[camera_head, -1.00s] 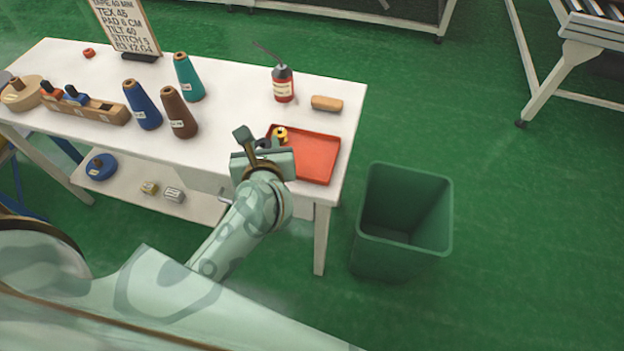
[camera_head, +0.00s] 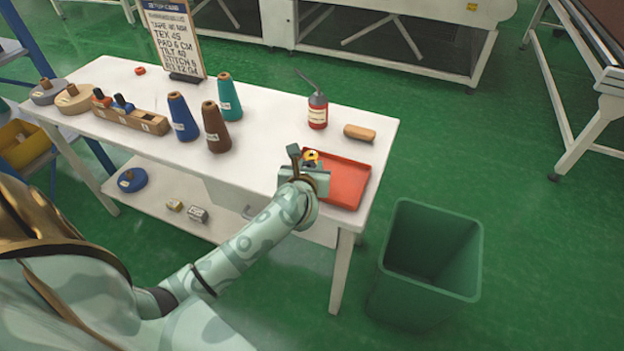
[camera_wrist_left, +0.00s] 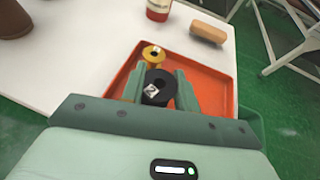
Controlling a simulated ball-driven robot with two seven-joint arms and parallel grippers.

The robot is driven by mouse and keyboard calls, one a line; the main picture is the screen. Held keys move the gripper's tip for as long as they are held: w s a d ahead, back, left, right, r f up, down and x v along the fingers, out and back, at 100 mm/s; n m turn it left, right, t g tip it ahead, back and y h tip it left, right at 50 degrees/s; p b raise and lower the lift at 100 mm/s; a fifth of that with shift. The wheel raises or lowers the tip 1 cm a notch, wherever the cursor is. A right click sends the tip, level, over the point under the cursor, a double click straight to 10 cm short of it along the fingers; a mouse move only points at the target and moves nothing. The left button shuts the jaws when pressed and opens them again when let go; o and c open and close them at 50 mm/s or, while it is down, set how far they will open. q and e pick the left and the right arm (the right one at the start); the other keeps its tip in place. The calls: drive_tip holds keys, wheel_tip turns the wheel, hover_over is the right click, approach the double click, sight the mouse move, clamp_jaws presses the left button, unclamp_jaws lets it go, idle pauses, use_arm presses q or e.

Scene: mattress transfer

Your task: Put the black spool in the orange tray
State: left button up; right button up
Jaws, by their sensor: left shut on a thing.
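The black spool (camera_wrist_left: 158,87) is between the two fingers of my left gripper (camera_wrist_left: 161,90) in the left wrist view, and the gripper is shut on it. The orange tray (camera_wrist_left: 217,86) lies beneath and around them in that view. I cannot tell whether the spool touches the tray floor. A yellow spool (camera_wrist_left: 153,55) is in the tray's far left part, just beyond the black one. In the head view my left gripper (camera_head: 307,170) is at the left side of the tray (camera_head: 350,184) and largely hides the black spool. My right gripper is not in view.
On the white table (camera_head: 262,128) stand a brown cone (camera_head: 216,130), a blue cone (camera_head: 182,118), a teal cone (camera_head: 229,98) and a red oil can (camera_head: 317,112). A tan block (camera_head: 359,132) lies behind the tray. A green bin (camera_head: 425,262) stands right of the table.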

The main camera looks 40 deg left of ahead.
use_arm(q)
drive_tip(key=shift+w+a+f, duration=0.15)
drive_tip(key=shift+f, duration=0.1)
drive_tip(key=f, duration=0.1)
drive_tip(key=f+b, duration=0.2)
drive_tip(key=f, duration=0.1)
drive_tip(key=shift+w+a, duration=0.2)
drive_tip(key=shift+w, duration=0.05)
drive_tip(key=shift+r, duration=0.2)
drive_tip(key=shift+s+f, duration=0.1)
drive_tip(key=o, duration=0.5)
drive_tip(key=shift+f, duration=0.15)
drive_tip(key=o, duration=0.4)
drive_tip(key=shift+o, duration=0.2)
